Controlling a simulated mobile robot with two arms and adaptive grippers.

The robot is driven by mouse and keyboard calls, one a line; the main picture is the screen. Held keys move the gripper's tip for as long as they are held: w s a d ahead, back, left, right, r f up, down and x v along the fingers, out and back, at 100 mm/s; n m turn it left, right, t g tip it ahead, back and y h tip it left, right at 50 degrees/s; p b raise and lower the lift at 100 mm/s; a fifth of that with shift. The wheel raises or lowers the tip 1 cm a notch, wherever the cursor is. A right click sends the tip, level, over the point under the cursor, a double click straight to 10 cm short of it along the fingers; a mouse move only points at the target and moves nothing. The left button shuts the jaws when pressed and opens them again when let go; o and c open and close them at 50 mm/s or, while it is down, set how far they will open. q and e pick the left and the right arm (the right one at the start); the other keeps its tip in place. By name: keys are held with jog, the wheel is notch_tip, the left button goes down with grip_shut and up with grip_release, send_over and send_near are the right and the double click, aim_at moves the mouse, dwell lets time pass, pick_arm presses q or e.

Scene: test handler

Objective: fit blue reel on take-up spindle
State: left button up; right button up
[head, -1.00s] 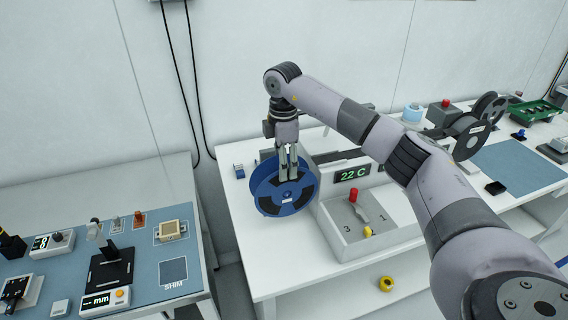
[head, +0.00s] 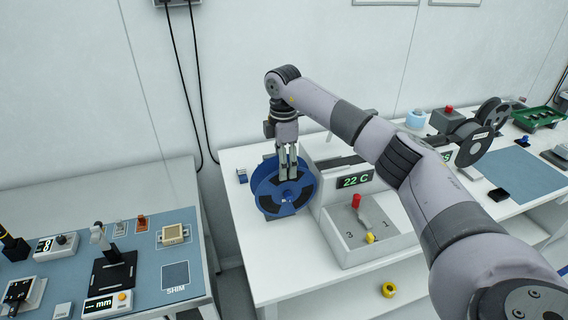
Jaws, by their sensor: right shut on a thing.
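The blue reel (head: 268,204), with dark openings in its face, stands upright at the left end of the white handler bench, left of the grey machine with the "22 C" display. My right gripper (head: 288,178) points down over the reel's upper part, its fingers shut on the reel. The take-up spindle cannot be made out; the reel and gripper may hide it. My left gripper is not in view.
A grey box (head: 366,246) with a red-topped lever and a yellow knob stands right of the reel. A yellow ring (head: 389,289) lies near the front. Black reels (head: 474,142) are at the back right. A second bench with instruments and a blue mat (head: 150,262) stands at left.

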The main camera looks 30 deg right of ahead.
jog(key=o, duration=1.7)
notch_tip(320, 180, up, 12)
